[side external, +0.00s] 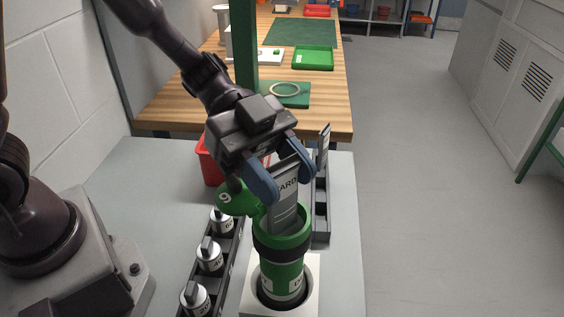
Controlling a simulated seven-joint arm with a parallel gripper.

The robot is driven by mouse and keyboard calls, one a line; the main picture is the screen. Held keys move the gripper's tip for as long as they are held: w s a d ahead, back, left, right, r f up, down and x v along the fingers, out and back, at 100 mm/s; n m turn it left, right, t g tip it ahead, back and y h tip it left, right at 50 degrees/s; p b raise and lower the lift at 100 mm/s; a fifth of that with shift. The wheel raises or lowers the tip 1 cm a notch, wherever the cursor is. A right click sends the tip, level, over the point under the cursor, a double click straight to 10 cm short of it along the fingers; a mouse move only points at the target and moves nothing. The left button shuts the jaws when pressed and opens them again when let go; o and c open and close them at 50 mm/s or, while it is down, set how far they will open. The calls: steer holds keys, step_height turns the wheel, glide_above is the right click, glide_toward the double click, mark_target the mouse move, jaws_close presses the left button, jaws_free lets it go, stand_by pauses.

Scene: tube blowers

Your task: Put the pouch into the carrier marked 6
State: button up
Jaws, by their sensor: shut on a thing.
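My gripper (286,187) has its two blue fingers shut on a grey pouch (285,209) with dark lettering that partly reads "CARD". The pouch hangs nearly upright over the green carrier (283,277), and its lower end overlaps the carrier's open mouth. I cannot tell how deep it is inside. The carrier stands upright in a round hole in a white block (311,294) and has a dark band below its rim. Its green lid (236,199) is swung open to the left. The mark on the lid looks like a 9 in this view; it may be a 6 seen turned.
A dark rack (222,262) with several silver canisters stands left of the carrier. Another dark rack (321,205) behind it holds an upright card-like item. A red bin (208,165) is behind my gripper. A wooden bench (325,111) lies beyond.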

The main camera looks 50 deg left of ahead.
steer(key=shift+f, duration=1.75)
steer(key=o, duration=1.1)
steer(key=v, duration=1.3)
steer(key=shift+d, duration=0.1)
